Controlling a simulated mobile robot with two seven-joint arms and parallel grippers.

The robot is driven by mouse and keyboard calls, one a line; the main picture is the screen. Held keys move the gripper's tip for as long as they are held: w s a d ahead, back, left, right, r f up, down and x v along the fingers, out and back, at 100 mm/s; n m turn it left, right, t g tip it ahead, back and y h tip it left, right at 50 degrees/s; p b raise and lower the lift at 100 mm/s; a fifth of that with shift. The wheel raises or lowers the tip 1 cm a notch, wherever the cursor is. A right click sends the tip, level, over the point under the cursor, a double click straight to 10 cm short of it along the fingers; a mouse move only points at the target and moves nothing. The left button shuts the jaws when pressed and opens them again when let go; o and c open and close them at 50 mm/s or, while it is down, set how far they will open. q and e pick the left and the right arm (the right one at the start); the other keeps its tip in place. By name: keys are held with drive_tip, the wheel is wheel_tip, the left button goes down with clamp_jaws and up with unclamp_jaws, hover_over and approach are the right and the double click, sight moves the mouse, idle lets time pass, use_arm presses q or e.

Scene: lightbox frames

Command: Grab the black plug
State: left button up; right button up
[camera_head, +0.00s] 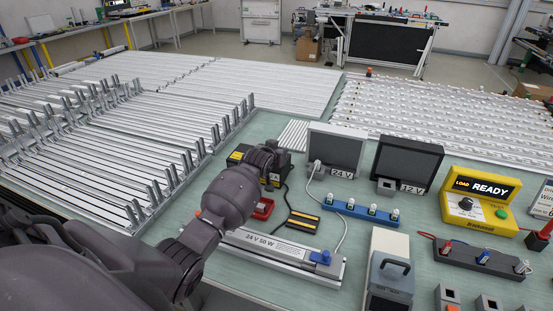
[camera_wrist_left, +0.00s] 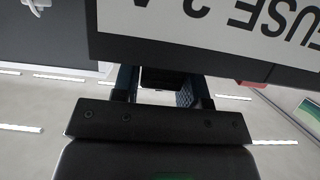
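I cannot clearly make out the black plug. A black lead (camera_head: 287,197) runs from near my left gripper down to a black-and-yellow block (camera_head: 303,221). My left gripper (camera_head: 272,163) reaches over the table in front of a black-and-yellow box (camera_head: 238,153), and its fingertips are mostly hidden in the head view. In the left wrist view the two fingers (camera_wrist_left: 163,92) stand apart. A dark shape (camera_wrist_left: 163,77) shows between them, and I cannot tell whether they touch it. A dark box with a "FUSE" label (camera_wrist_left: 225,15) lies just beyond the fingers. My right gripper is out of view.
A grey 24 V box (camera_head: 336,146) with a white plug and a black 12 V box (camera_head: 407,162) stand to the right. A blue strip (camera_head: 345,208), a long 24 V 50 W unit (camera_head: 271,246) and a handled grey case (camera_head: 390,265) are nearer. Metal racks (camera_head: 90,150) fill the left.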

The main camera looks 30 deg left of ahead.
use_arm(q)
drive_tip(key=c, duration=0.5)
